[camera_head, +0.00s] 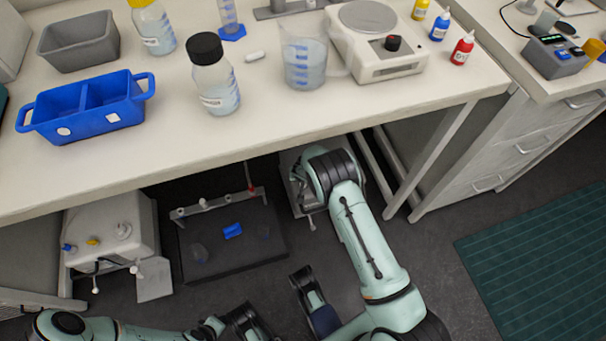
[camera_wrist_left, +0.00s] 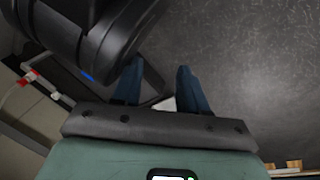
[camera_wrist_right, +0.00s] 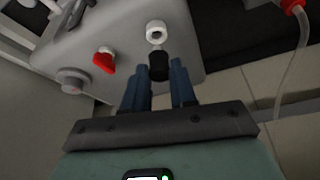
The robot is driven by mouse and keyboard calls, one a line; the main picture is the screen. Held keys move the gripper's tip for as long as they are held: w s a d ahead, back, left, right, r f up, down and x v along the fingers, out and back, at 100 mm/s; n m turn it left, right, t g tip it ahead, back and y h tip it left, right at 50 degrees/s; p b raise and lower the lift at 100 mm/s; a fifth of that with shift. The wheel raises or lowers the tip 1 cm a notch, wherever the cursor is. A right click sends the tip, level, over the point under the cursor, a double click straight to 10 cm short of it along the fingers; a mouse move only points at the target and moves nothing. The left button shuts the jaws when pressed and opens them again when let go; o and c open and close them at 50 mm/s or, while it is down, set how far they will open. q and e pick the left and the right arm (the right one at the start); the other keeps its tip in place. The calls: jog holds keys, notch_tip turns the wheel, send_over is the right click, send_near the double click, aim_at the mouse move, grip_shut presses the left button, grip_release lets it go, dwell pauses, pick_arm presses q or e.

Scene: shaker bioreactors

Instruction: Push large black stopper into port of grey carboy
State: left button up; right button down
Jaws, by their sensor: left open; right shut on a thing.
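The grey carboy (camera_wrist_right: 135,25) fills the upper left of the right wrist view, with a white-ringed port (camera_wrist_right: 156,32) on its face. In the head view a grey body (camera_head: 291,167), probably this carboy, shows under the bench, mostly hidden behind my right arm. My right gripper (camera_wrist_right: 157,72) is shut on the black stopper (camera_wrist_right: 158,63). The stopper appears just in front of the port, nearly lined up with it; I cannot tell whether they touch. My left gripper (camera_wrist_left: 162,76) is open and empty above the dark floor, away from the carboy.
A red fitting (camera_wrist_right: 104,60) sits beside the port, and a clear tube (camera_wrist_right: 296,55) hangs at right. Under the bench (camera_head: 285,124) are a dark shaker platform (camera_head: 205,260) and a pale container with fittings (camera_head: 110,225). Floor at right is free beside a green mat (camera_head: 540,265).

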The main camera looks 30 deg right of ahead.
jog(key=shift+f+b, duration=0.3)
jog(key=shift+f, duration=0.45)
pick_arm(q)
jog(key=shift+s+a+f+g, duration=0.1)
jog(key=shift+s+f+g, duration=0.2)
jog(key=shift+s+f, duration=0.35)
pick_arm(e)
jog(key=shift+r, duration=0.1)
pick_arm(q)
jog(key=shift+b+x, duration=0.9)
jog(key=shift+b, duration=0.1)
pick_arm(e)
jog(key=shift+f, duration=1.2)
pick_arm(q)
jog(key=shift+a, duration=0.15)
pick_arm(e)
jog(key=c, duration=0.8)
grip_release()
